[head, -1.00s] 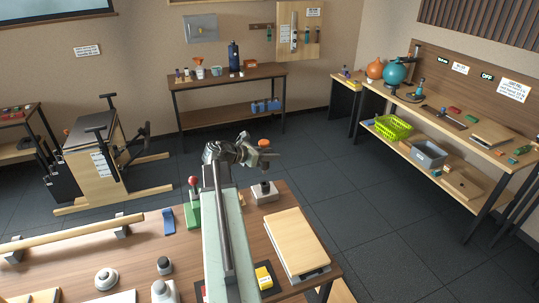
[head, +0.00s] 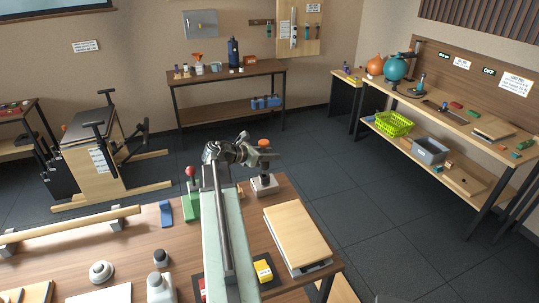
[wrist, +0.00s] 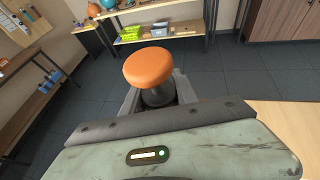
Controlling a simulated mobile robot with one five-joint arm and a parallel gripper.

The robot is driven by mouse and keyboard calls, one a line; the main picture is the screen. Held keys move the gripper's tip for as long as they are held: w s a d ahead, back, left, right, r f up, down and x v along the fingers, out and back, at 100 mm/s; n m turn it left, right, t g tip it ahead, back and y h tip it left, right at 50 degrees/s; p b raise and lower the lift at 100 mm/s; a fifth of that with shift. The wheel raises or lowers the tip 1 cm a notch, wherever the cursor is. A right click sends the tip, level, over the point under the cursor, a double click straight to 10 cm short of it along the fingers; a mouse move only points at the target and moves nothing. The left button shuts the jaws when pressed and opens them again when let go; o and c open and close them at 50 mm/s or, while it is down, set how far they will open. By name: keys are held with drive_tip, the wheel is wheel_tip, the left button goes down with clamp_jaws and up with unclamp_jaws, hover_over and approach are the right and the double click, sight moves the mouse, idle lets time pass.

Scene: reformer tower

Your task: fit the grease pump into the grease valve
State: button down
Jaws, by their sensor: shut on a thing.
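The grease pump, with a round orange cap (head: 264,142), is held in my gripper (head: 259,157) at the end of my pale green arm. In the wrist view the orange cap (wrist: 148,67) sits on a dark neck between the grey jaws (wrist: 157,96), which hold it. The pump looks about upright. Below it on the near table stands a grey block with a dark stem on top, likely the grease valve (head: 265,188). The pump's lower end is hard to make out, and I cannot tell whether it touches the valve. The valve is hidden in the wrist view.
A wooden board (head: 297,235) lies right of the valve. A green block with a red-knobbed lever (head: 191,200) stands to the left. A yellow block (head: 263,271) lies by my arm. The space beyond the table's far edge is open floor.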

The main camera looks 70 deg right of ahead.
idle(0.4)
drive_tip(key=shift+f+b, duration=1.95)
drive_tip(key=c, duration=0.9)
unclamp_jaws()
drive_tip(key=shift+o, duration=0.2)
drive_tip(key=shift+r, duration=0.1)
wheel_tip(320, 180, up, 16)
drive_tip(key=p, duration=1.5)
drive_tip(key=shift+f+p, duration=0.25)
drive_tip(key=shift+p, duration=0.05)
